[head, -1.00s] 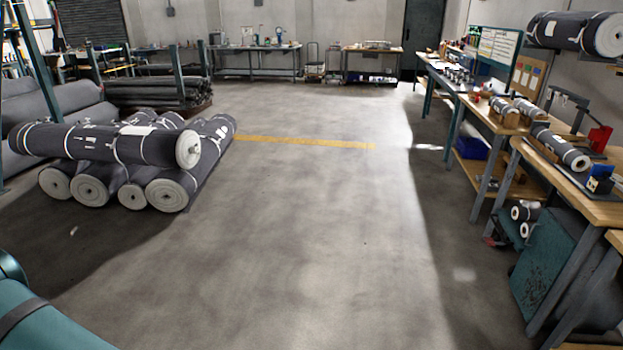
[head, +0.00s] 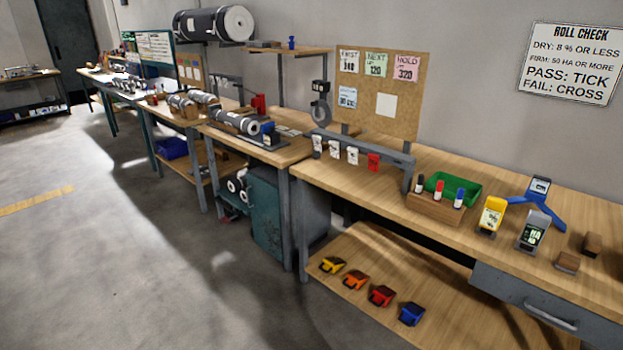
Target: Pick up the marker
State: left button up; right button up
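Several upright marker-like sticks stand in a wooden block (head: 436,208) on the near workbench (head: 470,236), right of centre in the head view. One has a dark cap (head: 420,184), one a red cap (head: 438,191) and one a blue cap (head: 459,197). They are small, and I cannot tell which is the task's marker. Neither of my grippers is in view.
A green tray (head: 466,186) sits behind the block. A yellow meter (head: 491,216), a grey meter (head: 533,231) and a blue stand (head: 541,204) are to its right. A lower shelf (head: 345,289) holds several coloured tools. Open floor (head: 130,260) lies to the left.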

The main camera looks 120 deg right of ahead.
aim_at(421, 178)
jog(key=z, duration=3.15)
jog(key=l+z, duration=0.1)
jog(key=z, duration=0.35)
jog(key=l+z, duration=0.1)
jog(key=z, duration=0.3)
jog(key=l+z, duration=0.1)
jog(key=z, duration=0.35)
jog(key=i+l, duration=0.1)
jog(key=l, duration=0.15)
jog(key=i+l, duration=0.1)
jog(key=l, duration=0.15)
jog(key=z, duration=5)
